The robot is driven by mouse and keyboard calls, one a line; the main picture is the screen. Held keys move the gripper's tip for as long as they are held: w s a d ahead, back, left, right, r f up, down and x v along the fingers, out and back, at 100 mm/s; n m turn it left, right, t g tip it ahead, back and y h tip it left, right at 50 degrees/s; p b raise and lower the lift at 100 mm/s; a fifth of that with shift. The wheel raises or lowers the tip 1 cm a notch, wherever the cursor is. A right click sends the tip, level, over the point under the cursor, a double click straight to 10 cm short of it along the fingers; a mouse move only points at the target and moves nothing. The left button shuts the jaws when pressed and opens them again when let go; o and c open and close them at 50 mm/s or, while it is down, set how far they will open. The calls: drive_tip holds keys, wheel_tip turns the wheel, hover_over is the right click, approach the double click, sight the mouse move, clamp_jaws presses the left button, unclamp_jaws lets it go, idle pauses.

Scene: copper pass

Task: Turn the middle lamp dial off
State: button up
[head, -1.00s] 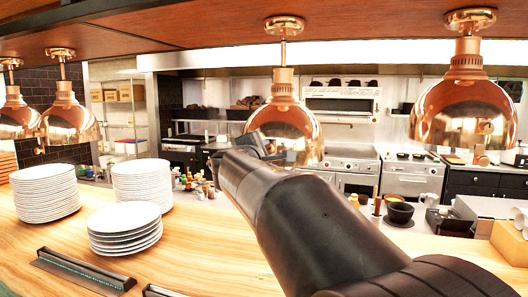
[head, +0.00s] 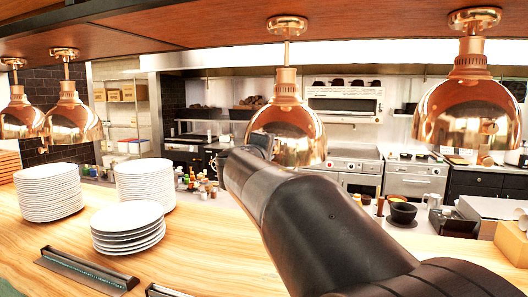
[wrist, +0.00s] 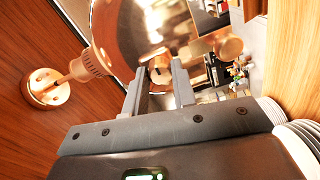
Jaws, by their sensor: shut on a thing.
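The middle copper heat lamp (head: 290,130) hangs from the wooden shelf, and its dome fills the top of the wrist view (wrist: 150,25). My gripper (wrist: 160,70) is up against this lamp, its two grey fingers a small gap apart. The small copper lamp dial (wrist: 159,75) shows between the fingertips, and they are shut on it. Its mark and the angle it is set to are too small to read. In the head view my own arm hides the dial and the fingers.
Copper lamps hang to the right (head: 468,115) and left (head: 72,122). White plate stacks (head: 128,222) stand on the wooden counter (head: 200,255) at left. A dark bowl (head: 403,212) sits behind my arm. The wooden shelf (head: 200,22) is close overhead.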

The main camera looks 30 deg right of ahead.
idle(0.4)
drive_tip(key=o, duration=1)
drive_tip(key=v, duration=1.1)
drive_tip(key=shift+d, duration=0.1)
